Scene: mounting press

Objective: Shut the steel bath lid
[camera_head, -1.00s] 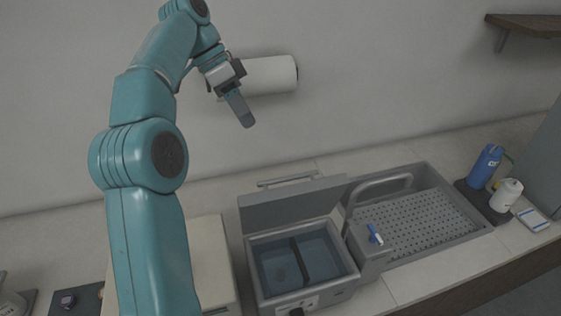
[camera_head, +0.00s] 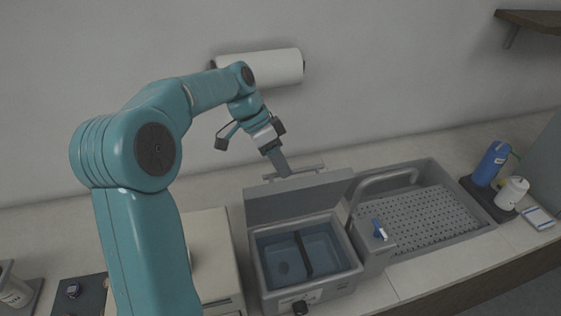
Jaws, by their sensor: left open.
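The steel bath (camera_head: 353,262) stands on the counter, with water and a dark divider inside. Its grey lid (camera_head: 298,197) stands raised upright along the back edge, with a bar handle (camera_head: 318,169) on its far side. My left gripper (camera_head: 283,168) is open and empty, pointing down at the top edge of the lid near the handle. It overlaps the handle's left part in the picture; I cannot tell whether it touches. My right gripper is out of view.
A sink (camera_head: 440,215) with a perforated tray and a curved faucet (camera_head: 385,179) is right of the bath. A beige box (camera_head: 208,250) stands to the left. A paper roll (camera_head: 270,67) hangs on the wall. Bottles (camera_head: 490,163) stand at the far right.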

